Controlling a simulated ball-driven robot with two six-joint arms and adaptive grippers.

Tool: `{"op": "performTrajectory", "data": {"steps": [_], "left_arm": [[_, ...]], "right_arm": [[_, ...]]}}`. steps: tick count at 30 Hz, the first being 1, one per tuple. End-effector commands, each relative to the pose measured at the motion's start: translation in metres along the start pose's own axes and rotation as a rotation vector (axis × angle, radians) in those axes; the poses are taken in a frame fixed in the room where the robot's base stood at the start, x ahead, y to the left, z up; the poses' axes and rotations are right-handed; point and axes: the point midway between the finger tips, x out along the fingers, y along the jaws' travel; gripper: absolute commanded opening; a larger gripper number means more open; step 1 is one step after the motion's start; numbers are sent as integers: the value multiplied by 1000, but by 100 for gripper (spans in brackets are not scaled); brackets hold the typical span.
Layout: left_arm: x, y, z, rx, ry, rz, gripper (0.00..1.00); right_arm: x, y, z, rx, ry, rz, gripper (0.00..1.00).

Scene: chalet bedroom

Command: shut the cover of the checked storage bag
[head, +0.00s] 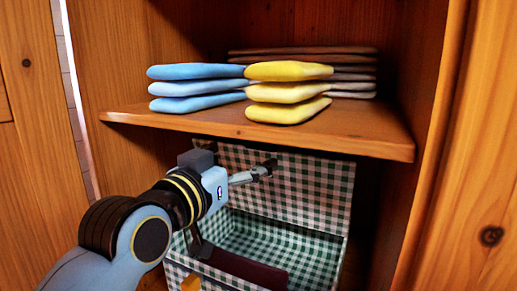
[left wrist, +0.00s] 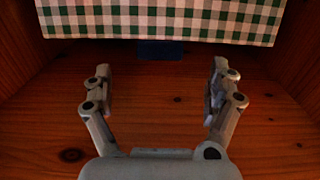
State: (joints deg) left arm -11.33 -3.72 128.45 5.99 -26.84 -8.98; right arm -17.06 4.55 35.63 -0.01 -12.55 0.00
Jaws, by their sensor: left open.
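The green-and-white checked storage bag (head: 335,263) stands in the compartment under the shelf. Its cover (head: 318,185) is raised, standing up at the back, and the checked inside shows empty where I can see it. My left gripper (head: 265,169) is in front of the cover's upper part, and its arm hides part of the bag's left side. In the left wrist view the gripper (left wrist: 160,88) is open with nothing between its fingers. Checked cloth (left wrist: 160,18) crosses the top of that view, beyond the fingertips. I cannot tell whether the gripper touches the cover. My right gripper is not in view.
A wooden shelf (head: 350,140) lies close above my left gripper and the cover. It holds folded blue cloths (head: 195,88), yellow cloths (head: 287,90) and darker cloths behind. Wooden cabinet sides (head: 433,150) bound the space. A dark reddish strip (head: 248,268) crosses the bag's front.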

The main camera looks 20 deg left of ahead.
Motion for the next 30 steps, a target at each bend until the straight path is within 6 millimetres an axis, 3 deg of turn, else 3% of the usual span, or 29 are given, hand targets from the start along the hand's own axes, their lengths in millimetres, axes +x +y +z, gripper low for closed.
{"op": "performTrajectory", "data": {"steps": [3, 9, 15, 22, 30], "left_arm": [[26, 0, -2, 0, 0, 0, 90], [58, 0, -1, 0, -1, 0, 90], [70, 0, 1, 0, -3, 0, 90], [70, 0, 1, 0, -3, 0, 90], [70, 0, 1, 0, -3, 0, 55]], "right_arm": [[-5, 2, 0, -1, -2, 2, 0], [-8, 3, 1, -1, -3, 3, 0], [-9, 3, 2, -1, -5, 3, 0], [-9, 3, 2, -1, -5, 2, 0], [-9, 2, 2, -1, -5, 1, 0]]}}
